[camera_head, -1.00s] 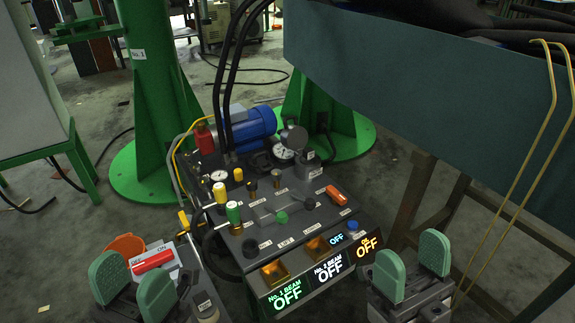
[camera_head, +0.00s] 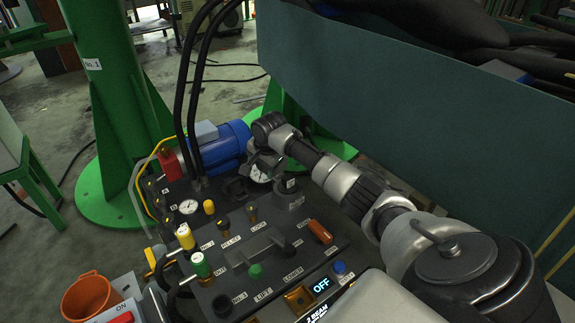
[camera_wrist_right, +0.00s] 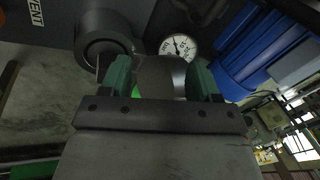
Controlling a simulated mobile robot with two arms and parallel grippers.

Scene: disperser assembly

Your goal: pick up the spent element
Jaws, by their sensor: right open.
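No part is labelled as the spent element. A grey rounded part (camera_wrist_right: 163,72) shows between my right fingers in the right wrist view, beside the white-faced gauge (camera_wrist_right: 178,46); I take it for the element, but its label is not visible. My right gripper (camera_wrist_right: 159,78) is open, with one green finger on each side of this part; contact cannot be told. My left gripper is not in view.
A grey round port (camera_wrist_right: 104,40) labelled VENT lies beside the fingers. The blue motor (camera_head: 222,142), black hoses (camera_head: 190,90) and several valve knobs crowd the panel. An orange bucket (camera_head: 88,296) stands at lower left. A dark green-blue tank wall (camera_head: 390,110) bounds the right.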

